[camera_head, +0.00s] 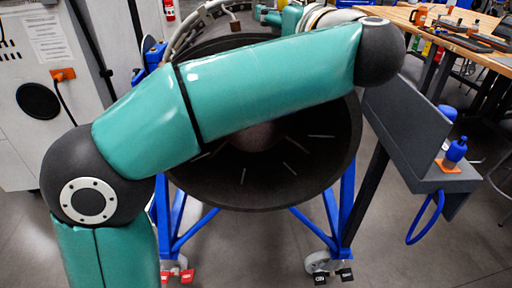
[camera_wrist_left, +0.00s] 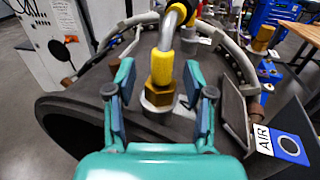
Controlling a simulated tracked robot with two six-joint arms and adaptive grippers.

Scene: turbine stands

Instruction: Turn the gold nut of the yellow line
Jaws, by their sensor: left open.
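The gold nut (camera_wrist_left: 161,100) sits at the base of the yellow line (camera_wrist_left: 162,67), on a grey round fitting on the dark turbine casing (camera_wrist_left: 75,90). Above its yellow sleeve the line bends as a silver tube. My left gripper (camera_wrist_left: 158,78) is open, with one teal finger on each side of the nut. Gaps show between fingers and nut. In the head view my left gripper (camera_head: 268,15) is small at the top, above the casing, and I cannot make out the nut there. My right gripper is in neither view.
The turbine casing (camera_head: 270,190) stands on a blue wheeled frame (camera_head: 344,200). A grey shelf (camera_head: 410,125) with a blue bottle (camera_head: 455,150) is at its right. A wooden workbench (camera_head: 455,38) is at the back right, a white cabinet (camera_head: 95,120) at the left. Hoses flank the nut.

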